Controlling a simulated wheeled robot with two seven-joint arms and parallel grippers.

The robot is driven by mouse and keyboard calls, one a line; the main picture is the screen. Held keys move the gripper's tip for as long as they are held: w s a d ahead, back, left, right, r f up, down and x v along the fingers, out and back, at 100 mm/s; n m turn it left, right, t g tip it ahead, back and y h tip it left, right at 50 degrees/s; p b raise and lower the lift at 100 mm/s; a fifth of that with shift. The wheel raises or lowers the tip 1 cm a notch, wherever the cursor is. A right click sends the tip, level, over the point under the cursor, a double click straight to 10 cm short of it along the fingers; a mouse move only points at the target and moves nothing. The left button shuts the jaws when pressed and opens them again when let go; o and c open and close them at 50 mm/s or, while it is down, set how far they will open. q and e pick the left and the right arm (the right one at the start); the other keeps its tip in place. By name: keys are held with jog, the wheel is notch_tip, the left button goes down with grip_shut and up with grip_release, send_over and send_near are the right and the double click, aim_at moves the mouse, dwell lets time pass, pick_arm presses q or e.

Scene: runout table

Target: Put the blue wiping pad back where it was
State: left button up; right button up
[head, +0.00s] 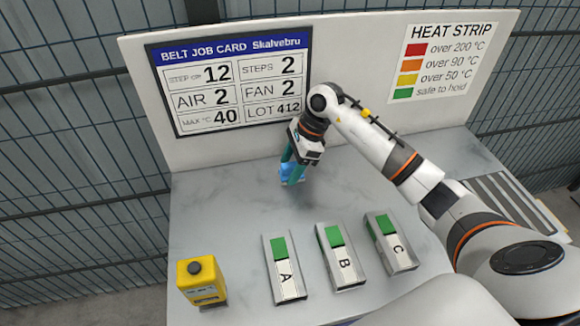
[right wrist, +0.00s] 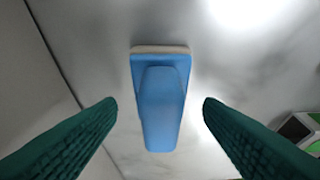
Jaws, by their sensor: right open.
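The blue wiping pad (right wrist: 162,100) lies on the grey table top, between the two green fingers in the right wrist view. In the head view the pad (head: 287,171) shows partly behind the fingers, near the back panel. My right gripper (head: 293,172) is open over the pad, with a gap on both sides of it in the right wrist view (right wrist: 160,108). I cannot tell how high the fingertips are above the table. My left gripper is not in view.
Blocks A (head: 284,270), B (head: 341,257) and C (head: 391,243), each with a green patch, lie at the front. A yellow device with a black knob (head: 201,281) stands front left. A slatted rack (head: 511,207) is at the right. The back panel (head: 345,60) bounds the table (head: 225,215).

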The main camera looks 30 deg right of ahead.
jog(key=b+v, duration=0.1)
jog(key=v, duration=1)
jog(key=shift+r, duration=0.1)
